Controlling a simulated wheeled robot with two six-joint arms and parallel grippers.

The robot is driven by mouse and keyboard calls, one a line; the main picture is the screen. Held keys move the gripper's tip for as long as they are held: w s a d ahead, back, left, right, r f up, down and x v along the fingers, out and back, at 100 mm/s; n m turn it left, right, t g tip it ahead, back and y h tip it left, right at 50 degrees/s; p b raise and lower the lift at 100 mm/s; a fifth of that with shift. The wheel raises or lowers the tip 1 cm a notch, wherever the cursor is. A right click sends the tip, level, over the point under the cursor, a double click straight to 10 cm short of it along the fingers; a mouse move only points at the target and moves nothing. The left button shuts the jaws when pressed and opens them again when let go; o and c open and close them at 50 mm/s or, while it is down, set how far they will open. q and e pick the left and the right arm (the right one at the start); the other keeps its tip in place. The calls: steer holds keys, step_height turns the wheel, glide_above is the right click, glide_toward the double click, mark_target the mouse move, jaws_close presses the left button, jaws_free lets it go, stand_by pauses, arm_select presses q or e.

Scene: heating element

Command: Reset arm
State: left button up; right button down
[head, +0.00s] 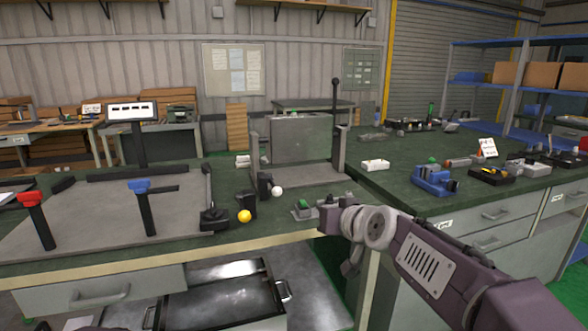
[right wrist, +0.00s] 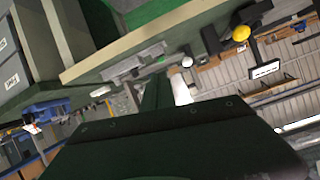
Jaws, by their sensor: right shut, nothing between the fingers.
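My right arm comes in from the lower right in the head view. Its gripper (head: 333,219) is near the front edge of the green workbench (head: 240,228), beside a small grey fixture with a green button (head: 303,207). The right wrist view shows the dark gripper body across the bottom and the narrow shut fingers (right wrist: 158,92), with nothing held. The bench edge (right wrist: 130,45) lies beyond them, tilted in that view. My left gripper is not in view.
A grey metal box (head: 300,138) with a tall lever stands on the bench. Handles with yellow (head: 244,216) and white (head: 277,191) knobs stand in front. Red (head: 33,198) and blue (head: 138,186) handles are left. An open drawer (head: 215,302) sticks out below.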

steer(key=s+d+f+g+h, duration=0.1)
steer(key=s+d+f+g, duration=0.15)
steer(key=f, duration=0.45)
steer(key=s+d+f+g+h, duration=0.1)
steer(key=s+d+f, duration=0.1)
steer(key=s+f, duration=0.35)
steer(key=s+d+f+g, duration=0.2)
steer(key=f, duration=0.6)
steer(key=s+d+f+m+g+h, duration=0.1)
steer(key=s+d+f+g, duration=0.15)
steer(key=s+f, duration=0.5)
steer(key=s+d+f+g+h, duration=0.1)
steer(key=s+f+g, duration=0.3)
steer(key=s, duration=0.6)
step_height(320, 180, up, 28)
steer(key=p, duration=2.8)
steer(key=shift+w+t, duration=0.3)
steer(key=shift+w, duration=0.05)
